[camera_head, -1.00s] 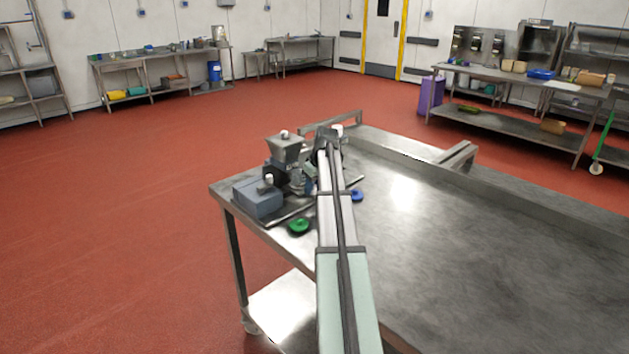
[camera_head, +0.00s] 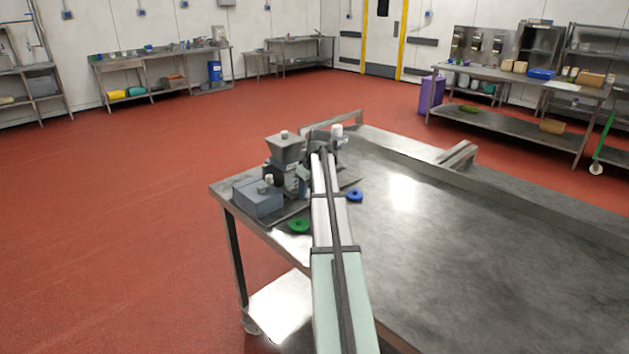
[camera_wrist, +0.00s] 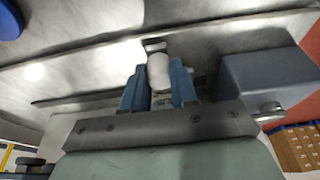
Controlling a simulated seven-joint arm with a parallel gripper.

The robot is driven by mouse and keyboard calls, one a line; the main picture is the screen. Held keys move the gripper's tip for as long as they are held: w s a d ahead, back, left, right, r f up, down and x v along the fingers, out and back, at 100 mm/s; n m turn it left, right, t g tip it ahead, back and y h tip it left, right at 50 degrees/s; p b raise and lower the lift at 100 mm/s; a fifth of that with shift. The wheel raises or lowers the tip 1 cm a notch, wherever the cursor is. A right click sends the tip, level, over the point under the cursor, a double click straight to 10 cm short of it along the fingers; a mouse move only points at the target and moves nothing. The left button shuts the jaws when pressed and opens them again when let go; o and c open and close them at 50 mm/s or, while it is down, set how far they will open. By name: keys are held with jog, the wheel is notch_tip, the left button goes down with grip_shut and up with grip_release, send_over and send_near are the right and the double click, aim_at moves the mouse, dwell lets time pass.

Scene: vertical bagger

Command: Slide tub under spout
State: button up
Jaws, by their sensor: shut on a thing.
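In the wrist view, my gripper (camera_wrist: 157,88) has its two blue fingers on either side of a white rounded piece that looks like the tub (camera_wrist: 158,70). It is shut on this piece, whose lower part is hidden. In the head view, the bagger with its grey hopper (camera_head: 286,148) stands at the table's far left corner. My forearm reaches up beside it, and my gripper and the tub cannot be made out there. The spout is not clearly visible, so I cannot tell how the tub lines up with it.
A blue-grey box (camera_head: 258,197) stands left of the bagger and shows in the wrist view (camera_wrist: 270,85). A green disc (camera_head: 299,225) and a blue disc (camera_head: 354,195) lie on either side of my arm. The steel table (camera_head: 470,245) is clear to the right.

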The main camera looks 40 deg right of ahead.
jog(key=shift+a, duration=0.75)
jog(key=o, duration=1.1)
jog(key=shift+v, duration=2.5)
jog(key=v, duration=1.4)
jog(key=shift+f, duration=0.1)
